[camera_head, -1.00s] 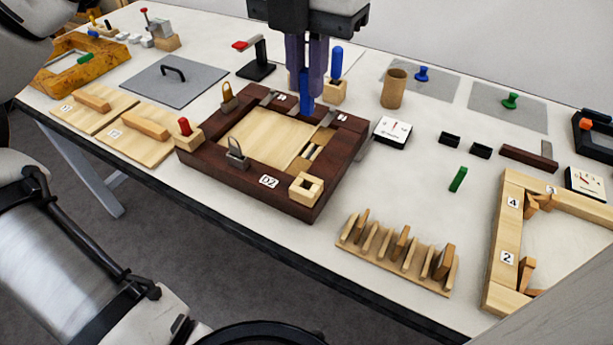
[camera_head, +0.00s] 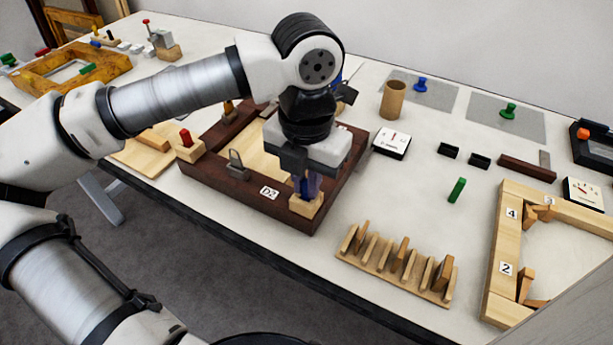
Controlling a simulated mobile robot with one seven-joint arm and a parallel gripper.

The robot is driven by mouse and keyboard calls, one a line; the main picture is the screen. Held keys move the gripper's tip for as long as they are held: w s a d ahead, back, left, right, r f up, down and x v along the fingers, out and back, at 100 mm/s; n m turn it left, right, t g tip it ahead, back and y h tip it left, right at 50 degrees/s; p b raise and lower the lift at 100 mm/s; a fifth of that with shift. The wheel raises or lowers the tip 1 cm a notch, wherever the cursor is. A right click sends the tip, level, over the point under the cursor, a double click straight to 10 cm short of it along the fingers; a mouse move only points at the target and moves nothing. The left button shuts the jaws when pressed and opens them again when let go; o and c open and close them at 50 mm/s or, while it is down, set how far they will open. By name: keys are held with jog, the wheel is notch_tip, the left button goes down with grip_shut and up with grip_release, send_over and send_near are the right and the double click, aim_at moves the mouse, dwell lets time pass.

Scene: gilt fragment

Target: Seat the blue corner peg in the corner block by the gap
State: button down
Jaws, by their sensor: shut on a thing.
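The dark wooden frame (camera_head: 240,187), labelled D2, lies on the table under my arm. Its near right corner carries a pale wooden corner block (camera_head: 306,206). My gripper (camera_head: 307,188) points down right over this block and is shut on the blue corner peg (camera_head: 303,186). The peg shows as a blue strip between the fingers. Its lower end is at the block's top; I cannot tell whether it is inside the hole. The gap in the frame's right side is hidden behind my gripper. A red peg (camera_head: 185,137) stands in the left corner block (camera_head: 190,151).
A slotted wooden rack (camera_head: 395,270) stands at the front right. A pale numbered frame (camera_head: 503,255) lies at the far right. A small gauge (camera_head: 391,144) and a green piece (camera_head: 457,189) lie right of the dark frame. My arm covers the frame's back part.

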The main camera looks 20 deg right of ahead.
jog(key=shift+f+b, duration=0.2)
jog(key=shift+b, duration=0.1)
jog(key=c, duration=1.5)
grip_release()
jog(key=shift+r, duration=0.1)
jog(key=shift+r+p, duration=0.3)
jog(key=shift+p, duration=0.15)
notch_tip(320, 180, up, 12)
jog(key=shift+f+b, duration=0.15)
jog(key=shift+b, duration=0.55)
